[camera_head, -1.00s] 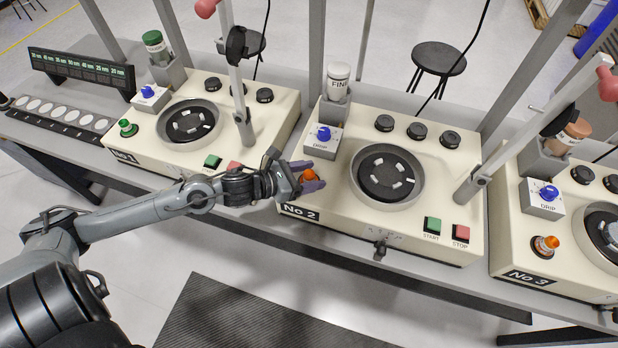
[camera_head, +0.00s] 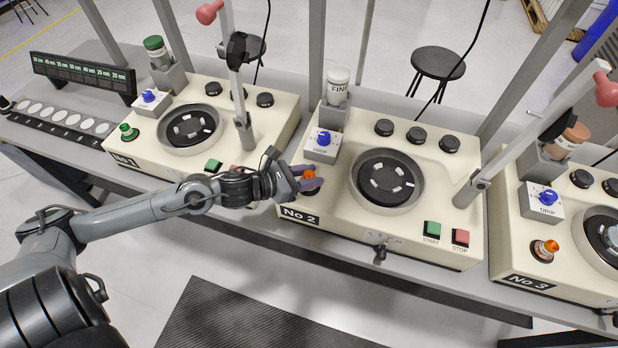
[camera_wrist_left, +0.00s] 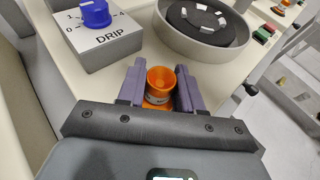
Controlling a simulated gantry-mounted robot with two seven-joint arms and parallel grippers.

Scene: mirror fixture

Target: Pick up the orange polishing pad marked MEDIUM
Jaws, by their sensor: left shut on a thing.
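The orange polishing pad (camera_head: 308,175) is at the front left corner of the No 2 machine (camera_head: 405,235), over a dark round base. In the left wrist view it is an orange cup-like piece (camera_wrist_left: 160,80) with a wider orange part below; its marking is too small to read. My left gripper (camera_head: 309,179) is shut on it, with one purple finger on each side. The pad looks upright and still at its base; I cannot tell whether it is lifted. My right gripper is not in view.
The blue DRIP knob box (camera_head: 322,144) stands just behind the gripper, and the round polishing bowl (camera_head: 417,180) is to its right. A green pad (camera_head: 128,132) sits on No 1 and another orange piece (camera_head: 545,248) on No 3.

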